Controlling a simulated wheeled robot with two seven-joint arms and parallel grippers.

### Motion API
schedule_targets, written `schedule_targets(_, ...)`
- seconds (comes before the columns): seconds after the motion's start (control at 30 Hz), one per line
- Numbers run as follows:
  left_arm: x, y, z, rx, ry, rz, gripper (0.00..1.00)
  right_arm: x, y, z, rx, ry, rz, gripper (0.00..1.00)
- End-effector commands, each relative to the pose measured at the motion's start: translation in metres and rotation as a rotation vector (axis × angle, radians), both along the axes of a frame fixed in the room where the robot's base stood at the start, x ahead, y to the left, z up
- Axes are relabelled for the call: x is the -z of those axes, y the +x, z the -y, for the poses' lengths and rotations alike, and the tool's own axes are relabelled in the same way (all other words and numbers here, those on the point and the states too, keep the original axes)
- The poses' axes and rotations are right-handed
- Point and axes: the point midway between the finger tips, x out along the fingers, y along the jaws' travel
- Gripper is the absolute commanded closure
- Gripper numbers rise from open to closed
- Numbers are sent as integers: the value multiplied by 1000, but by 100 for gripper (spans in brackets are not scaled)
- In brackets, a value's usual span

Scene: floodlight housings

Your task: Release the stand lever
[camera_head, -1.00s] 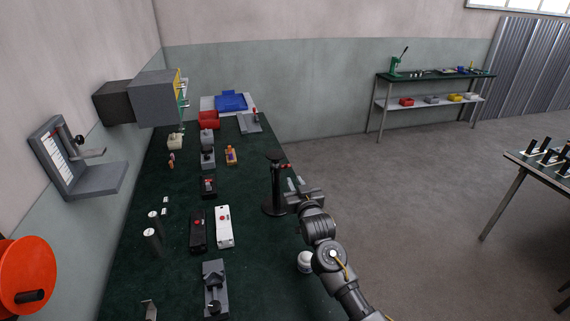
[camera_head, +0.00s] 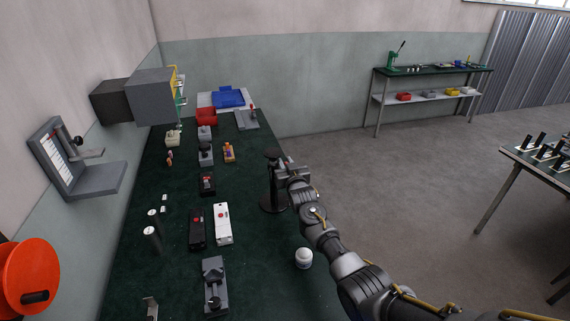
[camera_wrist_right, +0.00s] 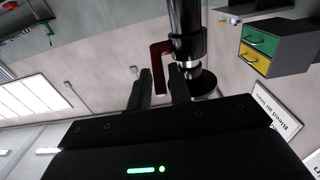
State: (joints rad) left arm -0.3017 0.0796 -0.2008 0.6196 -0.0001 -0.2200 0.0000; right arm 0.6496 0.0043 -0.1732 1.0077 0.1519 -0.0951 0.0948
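The black stand (camera_head: 273,187) has a round base, an upright post and a small top, and stands near the table's right edge. Its post fills the top of the right wrist view (camera_wrist_right: 186,28). The red stand lever (camera_wrist_right: 159,72) is a bent rod off the post's collar. My right gripper (camera_head: 284,171) is at the upper part of the post, on its right side. In the wrist view its two fingers (camera_wrist_right: 162,84) are apart, with the lever showing between them; I cannot tell whether they touch it. The head view hides the lever behind the gripper. My left gripper is out of view.
A white jar (camera_head: 304,258) stands on the green table near my right arm. A white box (camera_head: 222,224) and a black box (camera_head: 197,229) lie left of the stand. A grey fixture (camera_head: 214,286) is nearer. Open floor lies to the right.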

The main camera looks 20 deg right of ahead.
Motion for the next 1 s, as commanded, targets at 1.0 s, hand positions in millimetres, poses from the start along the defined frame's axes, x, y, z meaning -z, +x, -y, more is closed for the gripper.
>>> schedule_targets(1.0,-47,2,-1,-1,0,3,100,-9,8,0,0,4,-248,100)
